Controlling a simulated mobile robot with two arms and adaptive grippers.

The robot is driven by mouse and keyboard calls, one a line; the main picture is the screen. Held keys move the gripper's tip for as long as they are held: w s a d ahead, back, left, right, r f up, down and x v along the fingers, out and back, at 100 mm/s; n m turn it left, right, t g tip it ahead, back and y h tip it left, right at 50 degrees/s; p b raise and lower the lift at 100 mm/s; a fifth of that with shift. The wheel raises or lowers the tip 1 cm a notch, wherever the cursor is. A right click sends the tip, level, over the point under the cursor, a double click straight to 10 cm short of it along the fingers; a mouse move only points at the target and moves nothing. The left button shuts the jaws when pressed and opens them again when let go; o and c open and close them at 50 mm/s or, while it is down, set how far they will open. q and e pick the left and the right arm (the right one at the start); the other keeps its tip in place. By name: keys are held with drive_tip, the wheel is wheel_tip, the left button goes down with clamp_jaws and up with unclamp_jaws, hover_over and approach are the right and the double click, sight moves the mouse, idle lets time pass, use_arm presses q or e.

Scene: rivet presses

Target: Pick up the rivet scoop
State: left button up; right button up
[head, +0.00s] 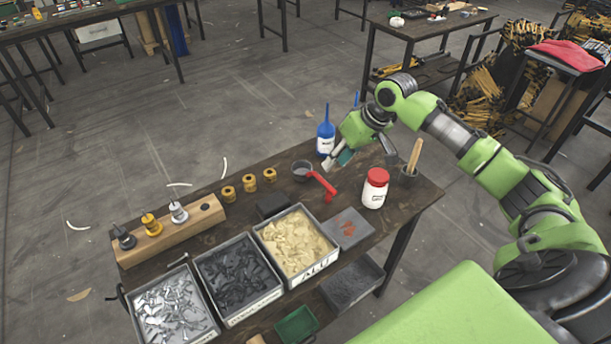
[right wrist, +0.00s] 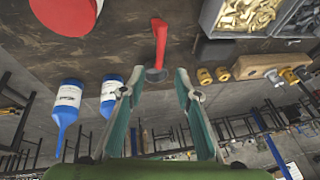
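The rivet scoop (head: 322,183) has a red handle and a grey round cup, and lies on the dark workbench (head: 345,195). In the right wrist view the scoop's red handle (right wrist: 161,40) points away, with its cup (right wrist: 156,75) nearest me, seen between the fingertips. My right gripper (head: 338,161) is open and empty, just behind and to the right of the scoop's cup in the head view. Its fingers (right wrist: 153,88) stand apart in the right wrist view; I cannot tell the exact gap to the scoop. My left gripper is not in view.
Blue bottles (head: 326,136) stand behind the scoop, close to my right gripper. A white jar with a red lid (head: 376,188) and a cup with a wooden-handled tool (head: 411,165) stand to its right. Bins of rivets (head: 297,240) fill the front; yellow spools (head: 249,182) stand left.

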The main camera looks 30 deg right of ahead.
sight(322, 178)
drive_tip(key=x, duration=0.5)
drive_tip(key=shift+f+p, duration=0.25)
drive_tip(key=shift+p, duration=0.05)
drive_tip(key=p+x, duration=0.1)
drive_tip(key=x, duration=0.3)
drive_tip(key=shift+w+a+f, duration=0.15)
drive_tip(key=shift+w, duration=0.05)
drive_tip(key=shift+w+a+f, duration=0.1)
drive_tip(key=shift+w+f, duration=0.1)
drive_tip(key=shift+f, duration=0.3)
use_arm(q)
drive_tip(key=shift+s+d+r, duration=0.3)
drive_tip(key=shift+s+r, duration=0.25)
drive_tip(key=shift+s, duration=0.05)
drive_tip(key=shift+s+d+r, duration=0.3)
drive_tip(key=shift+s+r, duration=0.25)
use_arm(e)
clamp_jaws()
